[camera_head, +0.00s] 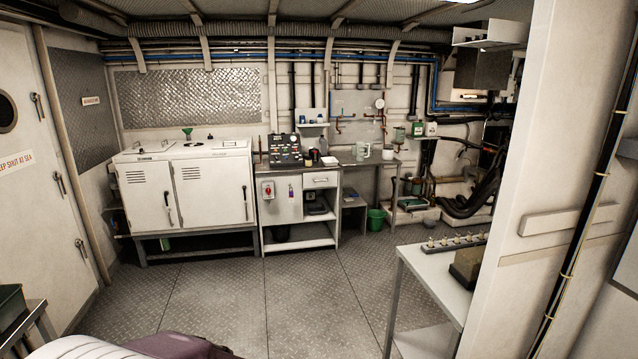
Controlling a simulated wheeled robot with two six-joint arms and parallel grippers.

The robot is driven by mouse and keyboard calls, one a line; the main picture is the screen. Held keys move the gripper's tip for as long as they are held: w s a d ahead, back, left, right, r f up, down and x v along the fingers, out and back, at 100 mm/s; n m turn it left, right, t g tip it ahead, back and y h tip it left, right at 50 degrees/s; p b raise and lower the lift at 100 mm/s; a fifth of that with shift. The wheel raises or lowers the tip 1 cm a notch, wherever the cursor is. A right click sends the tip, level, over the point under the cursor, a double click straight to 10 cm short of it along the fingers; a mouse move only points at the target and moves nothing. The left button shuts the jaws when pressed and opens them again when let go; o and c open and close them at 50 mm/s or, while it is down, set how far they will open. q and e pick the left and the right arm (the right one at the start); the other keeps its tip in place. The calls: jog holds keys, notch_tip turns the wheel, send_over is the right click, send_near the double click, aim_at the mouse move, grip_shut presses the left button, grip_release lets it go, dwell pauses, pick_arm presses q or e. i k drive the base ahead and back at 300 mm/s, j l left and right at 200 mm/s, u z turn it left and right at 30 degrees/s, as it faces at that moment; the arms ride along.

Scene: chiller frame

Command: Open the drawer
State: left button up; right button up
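A white drawer front (321,180) with a small dark handle sits under the top of a white workbench (293,242) at the back of the room. The drawer looks shut, its front about flush with the bench. It is beside a white door panel with a red item on it. An open compartment with dark things in it is below the drawer. The bench is several steps away across the floor. Neither of my grippers shows in the view.
A white two-door chiller cabinet (186,187) stands left of the bench. A green bucket (376,220) is on the floor to its right. A side table (434,268) and a white wall (530,180) are on the right. The plated floor (300,290) before the bench is clear.

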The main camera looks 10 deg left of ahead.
aim_at(314, 179)
jog(key=i+j+u, duration=0.3)
jog(key=i, duration=0.55)
jog(key=i+u, duration=0.3)
jog(key=i, duration=3.7)
jog(key=i+z, duration=0.35)
jog(key=i, duration=0.15)
jog(key=i+j+z, duration=0.2)
jog(key=i+z, duration=0.15)
jog(key=i, duration=0.15)
jog(key=i+j+z, duration=0.3)
jog(key=i+j, duration=0.05)
jog(key=i, duration=0.1)
